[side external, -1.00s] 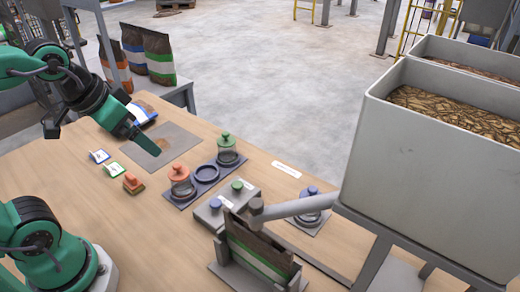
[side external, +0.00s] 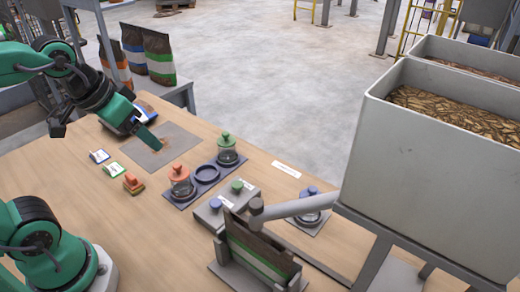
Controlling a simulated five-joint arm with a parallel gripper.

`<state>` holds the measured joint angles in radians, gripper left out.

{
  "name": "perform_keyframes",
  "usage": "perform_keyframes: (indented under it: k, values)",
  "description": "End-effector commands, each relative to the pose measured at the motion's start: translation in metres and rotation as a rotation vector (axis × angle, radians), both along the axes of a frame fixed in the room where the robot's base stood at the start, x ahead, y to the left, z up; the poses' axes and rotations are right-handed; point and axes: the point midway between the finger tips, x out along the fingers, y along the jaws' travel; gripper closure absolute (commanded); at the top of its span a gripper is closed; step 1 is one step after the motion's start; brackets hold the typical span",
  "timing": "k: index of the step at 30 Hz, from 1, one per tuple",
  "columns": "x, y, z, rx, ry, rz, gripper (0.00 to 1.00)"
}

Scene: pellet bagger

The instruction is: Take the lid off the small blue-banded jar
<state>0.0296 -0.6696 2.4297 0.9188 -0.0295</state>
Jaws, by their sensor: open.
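The jar with the blue lid (side external: 308,191) stands on a small grey plate (side external: 318,228) at the right of the table, partly hidden behind the pale spout pipe. Its clear body shows only in part, and I cannot make out its band. My gripper (side external: 147,144) is open and empty over the grey mat at the back left of the table, well to the left of the blue-lidded jar. The gap between its fingers is hard to see from this side.
A dark rack (side external: 206,174) holds an orange-lidded jar (side external: 181,182) and a green-lidded jar (side external: 227,150), with an empty ring between. A button box (side external: 225,208) and a green-banded bag (side external: 258,255) stand in front of the blue-lidded jar.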

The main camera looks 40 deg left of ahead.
Motion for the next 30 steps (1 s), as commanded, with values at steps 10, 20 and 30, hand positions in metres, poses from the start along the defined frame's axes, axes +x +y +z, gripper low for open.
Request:
perform_keyframes:
  k: [10, 20, 30]
  values:
    - [0.056, -0.029, 0.019, -0.029, 0.091, -0.011, 0.24]
    - [0.113, -0.069, 0.020, -0.045, 0.182, -0.015, 0.24]
    - [0.167, -0.122, 0.002, -0.043, 0.274, -0.016, 0.24]
